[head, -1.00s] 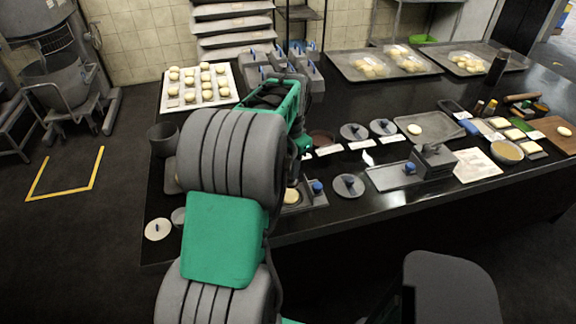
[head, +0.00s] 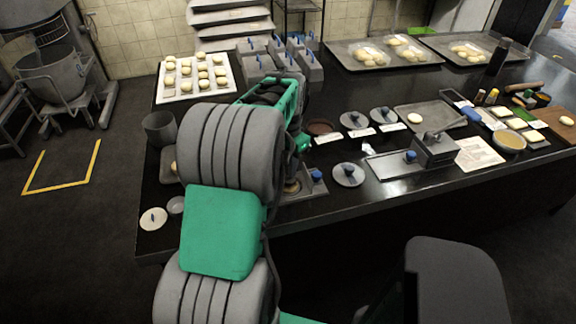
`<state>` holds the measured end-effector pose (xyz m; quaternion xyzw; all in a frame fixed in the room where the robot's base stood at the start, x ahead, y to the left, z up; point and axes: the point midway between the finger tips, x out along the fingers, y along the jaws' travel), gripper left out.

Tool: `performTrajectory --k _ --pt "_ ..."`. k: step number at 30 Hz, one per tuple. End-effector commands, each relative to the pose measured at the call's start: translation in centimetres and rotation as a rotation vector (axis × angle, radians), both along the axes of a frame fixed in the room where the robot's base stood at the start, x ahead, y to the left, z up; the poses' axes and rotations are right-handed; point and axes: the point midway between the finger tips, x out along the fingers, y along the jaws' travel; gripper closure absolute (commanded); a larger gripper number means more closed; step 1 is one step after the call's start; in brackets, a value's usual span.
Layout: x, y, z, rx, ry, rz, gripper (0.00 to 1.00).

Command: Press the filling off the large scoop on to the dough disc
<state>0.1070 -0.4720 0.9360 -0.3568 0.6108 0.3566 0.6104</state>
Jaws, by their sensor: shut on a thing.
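Whether filling lies on the disc or is still on the scoop cannot be seen. A brown-filled bowl (head: 319,127) stands behind the gripper.
A grey press block (head: 435,150), a tray with one dough ball (head: 430,113) and a filling bowl (head: 509,141) are farther right. A dark pot (head: 160,129) and a white lid (head: 153,218) stand left.

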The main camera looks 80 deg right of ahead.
Motion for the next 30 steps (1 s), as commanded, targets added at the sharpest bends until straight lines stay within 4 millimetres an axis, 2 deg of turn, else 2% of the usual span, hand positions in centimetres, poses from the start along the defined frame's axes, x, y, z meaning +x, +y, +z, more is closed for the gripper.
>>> performTrajectory --k 30 --pt "0.0 0.0 -1.1 0.000 0.000 0.000 1.00"
